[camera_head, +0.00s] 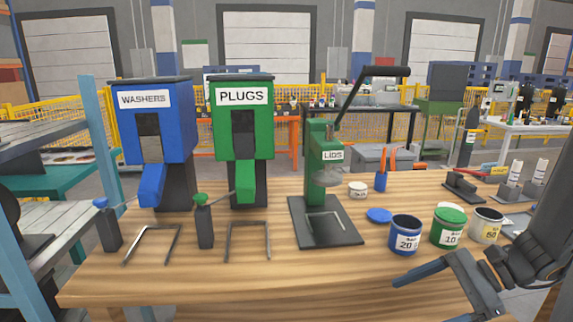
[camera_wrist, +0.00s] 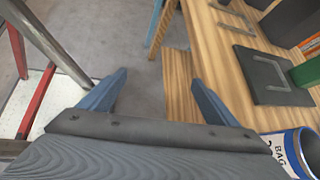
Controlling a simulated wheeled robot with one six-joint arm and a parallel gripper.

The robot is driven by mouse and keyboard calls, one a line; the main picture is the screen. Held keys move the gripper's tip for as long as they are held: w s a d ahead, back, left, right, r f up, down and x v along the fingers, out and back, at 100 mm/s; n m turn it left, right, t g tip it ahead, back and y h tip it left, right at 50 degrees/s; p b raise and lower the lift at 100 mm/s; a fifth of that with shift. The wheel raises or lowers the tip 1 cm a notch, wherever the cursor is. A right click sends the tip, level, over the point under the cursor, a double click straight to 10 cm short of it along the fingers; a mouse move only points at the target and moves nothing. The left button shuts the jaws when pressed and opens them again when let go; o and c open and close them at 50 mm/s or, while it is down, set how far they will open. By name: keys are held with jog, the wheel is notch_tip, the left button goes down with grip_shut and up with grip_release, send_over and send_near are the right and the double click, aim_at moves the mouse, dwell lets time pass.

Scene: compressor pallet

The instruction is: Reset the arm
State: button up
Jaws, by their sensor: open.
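My gripper (camera_head: 424,298) is at the lower right of the head view, at the front edge of the wooden bench. Its two blue-grey fingers are spread wide and point left, with nothing between them. My dark arm comes in from the right edge. In the wrist view my gripper (camera_wrist: 160,78) is also open and empty, with grey floor and the bench edge beyond the fingers. A blue-labelled tin (camera_head: 405,234) stands just behind my gripper in the head view; part of that tin (camera_wrist: 292,152) shows at the lower right of the wrist view, close to the right finger.
The wooden bench (camera_head: 270,272) holds a blue washers dispenser (camera_head: 178,118), a green plugs dispenser (camera_head: 243,125) and a green lids press (camera_head: 327,155). The bench's front middle is clear.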

jog(key=s+a+r+n+g+h, duration=0.1)
jog(key=a+n+h, duration=0.3)
jog(key=n, duration=0.5)
jog(key=s+a+r+n+g+h, duration=0.1)
jog(key=s+a+n+h, duration=0.2)
jog(key=a+n+h, duration=0.2)
jog(key=n+h, duration=0.1)
jog(key=n, duration=0.2)
jog(key=shift+s+r+n+h, duration=0.15)
jog(key=shift+s+n+h, duration=0.05)
jog(key=shift+n+h, duration=0.2)
